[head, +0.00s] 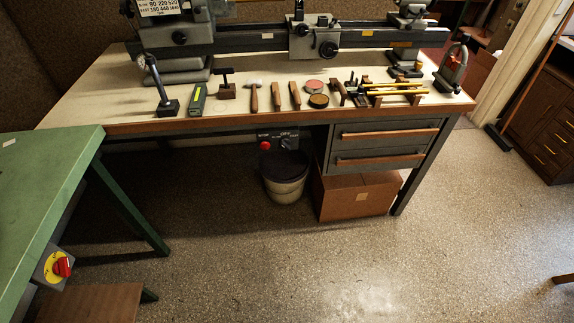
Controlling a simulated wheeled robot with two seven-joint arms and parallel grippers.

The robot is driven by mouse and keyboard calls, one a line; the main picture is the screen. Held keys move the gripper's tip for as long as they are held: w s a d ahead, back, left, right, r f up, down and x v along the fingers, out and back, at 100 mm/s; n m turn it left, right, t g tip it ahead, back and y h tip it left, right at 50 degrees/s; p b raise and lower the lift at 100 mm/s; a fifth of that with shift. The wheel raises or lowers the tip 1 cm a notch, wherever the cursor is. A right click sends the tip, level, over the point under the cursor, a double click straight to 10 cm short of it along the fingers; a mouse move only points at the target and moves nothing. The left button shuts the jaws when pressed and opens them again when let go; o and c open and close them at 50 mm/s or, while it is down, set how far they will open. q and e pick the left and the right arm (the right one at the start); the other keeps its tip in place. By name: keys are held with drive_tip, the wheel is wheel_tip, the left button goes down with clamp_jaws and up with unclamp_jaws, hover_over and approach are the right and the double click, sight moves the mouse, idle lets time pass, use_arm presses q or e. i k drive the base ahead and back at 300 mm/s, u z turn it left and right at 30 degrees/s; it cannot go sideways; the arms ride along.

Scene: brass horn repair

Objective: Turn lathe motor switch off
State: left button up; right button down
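A lathe (270,38) stands along the back of the wooden-edged workbench (100,100). A small dark switch box (277,140) hangs under the bench's front edge, left of the drawers. It carries a red button (265,145) on its left and a dark knob (286,144) on its right, with small white lettering above them. The lettering and the knob's exact setting are too small to read surely. Neither of my grippers is in view.
A green table (45,185) at left bears a red-and-yellow rotary switch (60,267). Hand tools line the bench's front. A bucket (285,178) and a cardboard box (355,196) stand below, beside drawers (385,145). The speckled floor in front is clear.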

sight(285, 142)
drive_tip(key=u, duration=0.05)
drive_tip(key=k, duration=0.1)
drive_tip(key=z, duration=1.65)
drive_tip(key=i, duration=1.15)
drive_tip(key=u, duration=1.85)
